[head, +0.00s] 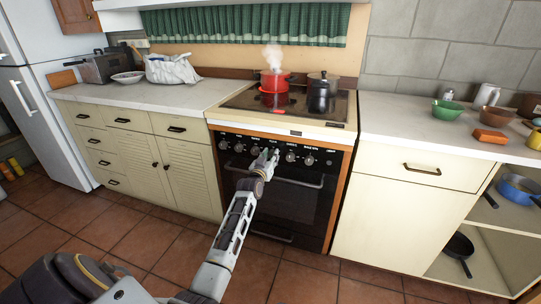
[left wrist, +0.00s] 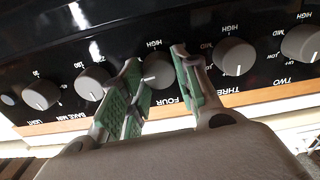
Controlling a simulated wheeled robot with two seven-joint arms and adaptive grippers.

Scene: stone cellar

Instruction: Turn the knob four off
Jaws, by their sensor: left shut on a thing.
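The stove (head: 290,190) has a black front panel with a row of grey knobs. In the left wrist view, which shows the labels upside down, knob four (left wrist: 157,73) sits between the two green-padded fingers of this gripper (left wrist: 160,88). The gripper is shut on it. The fingers partly cover the knob's sides, and its pointer is hard to read. Knob three (left wrist: 236,57) is just right of the fingers and knob two (left wrist: 301,43) farther right. My right gripper is not in view.
A steaming red pot (head: 271,80) and a dark pot (head: 321,95) stand on the cooktop, with a red patch (head: 281,101) in front of the red pot. The oven handle (head: 290,182) runs below the knobs. A neighbouring knob (left wrist: 92,82) is close left of the fingers.

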